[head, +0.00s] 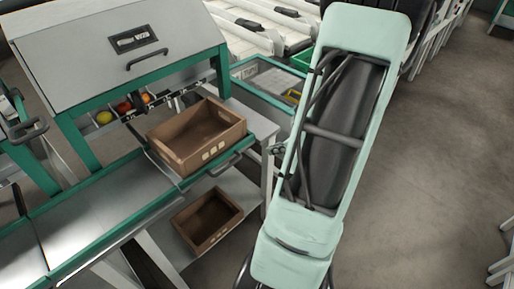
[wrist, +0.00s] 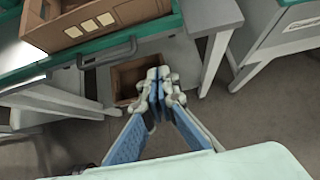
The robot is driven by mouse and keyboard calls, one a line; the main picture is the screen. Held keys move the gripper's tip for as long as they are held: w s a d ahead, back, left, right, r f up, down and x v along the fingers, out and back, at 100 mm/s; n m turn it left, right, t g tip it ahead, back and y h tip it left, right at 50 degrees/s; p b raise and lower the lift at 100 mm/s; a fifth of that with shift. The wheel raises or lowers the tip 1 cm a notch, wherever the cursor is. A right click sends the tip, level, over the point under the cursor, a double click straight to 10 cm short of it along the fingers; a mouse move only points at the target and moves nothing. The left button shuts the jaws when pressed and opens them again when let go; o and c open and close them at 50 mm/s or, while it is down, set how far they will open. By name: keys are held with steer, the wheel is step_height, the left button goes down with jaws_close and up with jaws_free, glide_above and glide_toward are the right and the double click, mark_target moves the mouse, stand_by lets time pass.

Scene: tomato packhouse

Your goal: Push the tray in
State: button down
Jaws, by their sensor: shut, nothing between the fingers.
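The tray (head: 187,181) is a pull-out shelf with a green front edge and a grey bar handle (head: 224,166), under the sorting machine's hood. A brown crate (head: 197,136) stands on it. In the wrist view the tray's green edge (wrist: 60,62) and handle (wrist: 108,54) are at upper left. My gripper (wrist: 158,76) is shut and empty, its blue fingers together. It is to the right of the handle in that view and apart from it. In the head view the gripper (head: 277,149) shows small beside my arm, right of the tray; the arm hides part of it.
A second brown crate (head: 207,220) sits on the lower shelf beneath the tray. A grey side table (head: 254,122) with legs stands just behind the gripper. A green-rimmed bin (head: 268,80) is farther back.

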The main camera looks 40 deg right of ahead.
mark_target(244, 148)
steer(key=x, duration=0.4)
steer(key=w+r+b+x, duration=0.1)
steer(key=x, duration=0.3)
steer(key=w+r+x, duration=0.1)
steer(key=x, duration=0.3)
steer(key=shift+w+a+f+b, duration=0.1)
steer(key=shift+w+b, duration=0.05)
steer(key=shift+b, duration=0.25)
